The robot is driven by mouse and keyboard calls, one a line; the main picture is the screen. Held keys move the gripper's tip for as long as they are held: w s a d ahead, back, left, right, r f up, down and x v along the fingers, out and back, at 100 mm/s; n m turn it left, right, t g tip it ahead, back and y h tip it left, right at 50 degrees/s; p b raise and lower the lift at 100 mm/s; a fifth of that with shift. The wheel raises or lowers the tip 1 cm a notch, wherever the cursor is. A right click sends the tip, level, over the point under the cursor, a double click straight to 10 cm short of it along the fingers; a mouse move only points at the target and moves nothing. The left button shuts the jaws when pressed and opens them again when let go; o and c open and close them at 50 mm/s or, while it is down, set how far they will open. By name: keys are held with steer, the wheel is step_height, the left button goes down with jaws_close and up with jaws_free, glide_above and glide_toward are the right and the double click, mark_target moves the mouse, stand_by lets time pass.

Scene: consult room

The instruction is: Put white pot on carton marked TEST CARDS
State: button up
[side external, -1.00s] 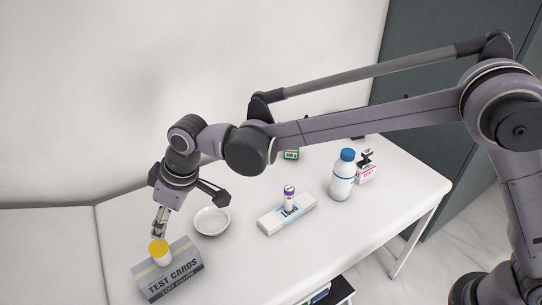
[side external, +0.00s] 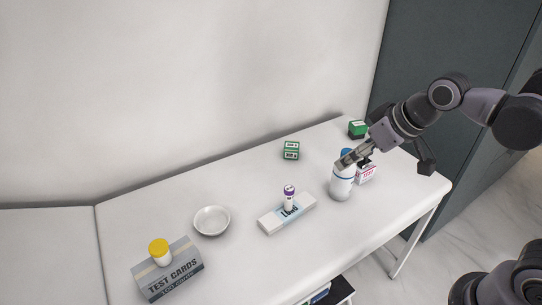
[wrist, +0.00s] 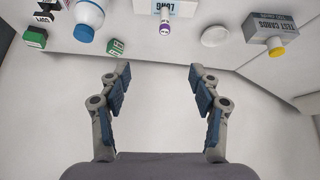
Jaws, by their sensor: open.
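The white pot (side external: 161,258) with a yellow lid stands upright on the grey carton marked TEST CARDS (side external: 174,282), at the left of the table in the side view. In the wrist view the pot's yellow lid (wrist: 277,51) and the carton (wrist: 262,27) show at the upper right. My gripper (side external: 347,160) is far to the right of them. It overlaps the blue-capped bottle in the side view. In the wrist view my gripper (wrist: 159,72) is open with nothing between its fingers.
A white bowl (side external: 211,221) stands right of the carton. A long white box (side external: 272,223) bears a purple-capped vial (side external: 289,199).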

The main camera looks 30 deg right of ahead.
steer(key=s+d+f+m+h, duration=0.1)
steer(key=s+d+f+m, duration=0.1)
steer(key=s+d, duration=0.3)
steer(key=shift+s+d+f+t, duration=0.2)
steer(key=shift+s+f+t, duration=0.15)
steer(key=shift+f, duration=0.4)
stand_by(0.6)
